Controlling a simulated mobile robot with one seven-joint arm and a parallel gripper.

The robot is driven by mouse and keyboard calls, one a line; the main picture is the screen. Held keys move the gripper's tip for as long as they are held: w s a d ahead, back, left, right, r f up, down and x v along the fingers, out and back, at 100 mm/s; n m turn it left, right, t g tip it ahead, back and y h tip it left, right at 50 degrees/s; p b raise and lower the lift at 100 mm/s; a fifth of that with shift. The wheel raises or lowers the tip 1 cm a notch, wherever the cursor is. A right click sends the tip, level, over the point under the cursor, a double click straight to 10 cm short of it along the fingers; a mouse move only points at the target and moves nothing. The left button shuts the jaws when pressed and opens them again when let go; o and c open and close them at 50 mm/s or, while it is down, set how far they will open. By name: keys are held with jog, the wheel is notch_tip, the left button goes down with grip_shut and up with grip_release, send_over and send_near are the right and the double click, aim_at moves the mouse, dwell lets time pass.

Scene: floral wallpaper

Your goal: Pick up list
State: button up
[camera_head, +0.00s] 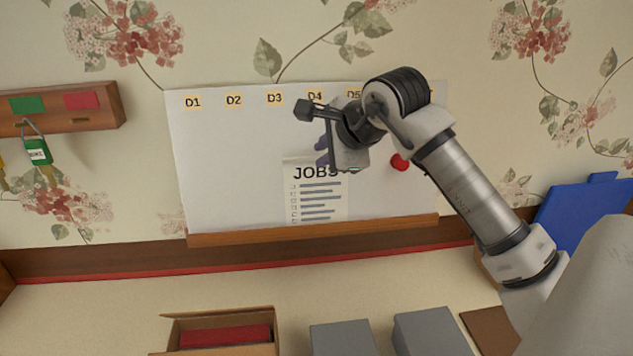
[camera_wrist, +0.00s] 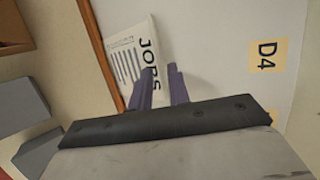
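The list is a white sheet headed "JOBS" (camera_head: 318,205) with several printed lines, low on the white board (camera_head: 225,165), its foot near the wooden ledge. It also shows in the wrist view (camera_wrist: 122,62). My gripper (camera_head: 322,152) is at the sheet's top edge, in front of the board. In the wrist view its two purple fingers (camera_wrist: 162,75) stand apart with a gap between them. One finger overlaps the sheet near the heading; the other is just past its top edge. I cannot tell whether either finger touches the paper.
A red pin (camera_head: 399,162) is on the board, right of my gripper. Yellow labels (camera_head: 275,98) run along the board's top. A wooden ledge (camera_head: 310,229) runs below. A key rack (camera_head: 75,108) hangs at left. A cardboard box (camera_head: 221,317) and grey boxes (camera_head: 342,338) stand on the counter.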

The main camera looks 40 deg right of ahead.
jog(key=shift+x, duration=1.1)
grip_shut()
jog(key=shift+r, duration=0.2)
notch_tip(320, 180, up, 20)
jog(key=b, duration=0.1)
jog(key=shift+b, duration=0.35)
jog(key=shift+f, duration=0.15)
